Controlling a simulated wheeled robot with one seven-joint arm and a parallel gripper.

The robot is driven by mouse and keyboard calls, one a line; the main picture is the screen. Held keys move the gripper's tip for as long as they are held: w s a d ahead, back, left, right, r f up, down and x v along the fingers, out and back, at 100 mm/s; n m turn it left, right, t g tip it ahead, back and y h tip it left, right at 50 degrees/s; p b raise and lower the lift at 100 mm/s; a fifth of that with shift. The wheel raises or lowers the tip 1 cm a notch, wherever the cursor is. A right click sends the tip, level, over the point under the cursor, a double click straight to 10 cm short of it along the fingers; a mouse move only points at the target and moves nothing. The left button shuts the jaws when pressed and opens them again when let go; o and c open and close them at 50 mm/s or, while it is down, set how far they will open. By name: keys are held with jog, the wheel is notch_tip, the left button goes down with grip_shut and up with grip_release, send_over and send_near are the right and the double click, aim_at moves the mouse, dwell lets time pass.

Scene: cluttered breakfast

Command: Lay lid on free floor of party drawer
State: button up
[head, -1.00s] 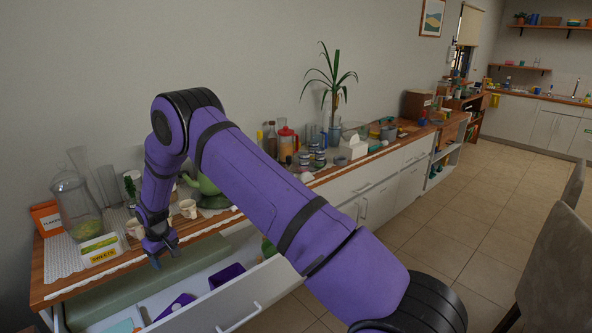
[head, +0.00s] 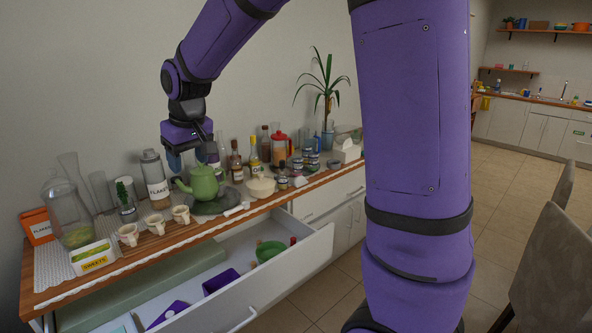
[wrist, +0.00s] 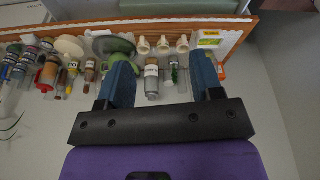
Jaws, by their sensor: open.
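The party drawer (head: 262,297) is pulled open below the counter. A flat purple piece that looks like the lid (head: 167,314) lies on the drawer floor near the front left. A purple open box (head: 220,281) sits to its right, apart from it. My gripper (head: 193,158) is open and empty, raised above the back of the counter near the green teapot (head: 203,182). In the wrist view my gripper (wrist: 162,82) shows two blue fingers spread apart with nothing between them.
Three cream cups (head: 156,223) stand on a wooden board along the counter. Jars, bottles and a glass drink dispenser (head: 68,212) crowd the back. A long green slab (head: 150,284) covers the drawer's back left. Some pale drawer floor is bare between the purple pieces.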

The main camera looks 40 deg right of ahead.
jog(key=s+d+r, duration=0.1)
jog(key=s+r, duration=0.1)
jog(key=s, duration=0.8)
jog(key=s+d+r+m+t, duration=0.1)
jog(key=s+d, duration=0.1)
jog(key=s, duration=0.8)
jog(key=s+d+r+m+t, duration=0.1)
jog(key=s+r, duration=0.1)
jog(key=s, duration=0.8)
jog(key=shift+d+r, duration=0.3)
jog(key=shift+d, duration=0.1)
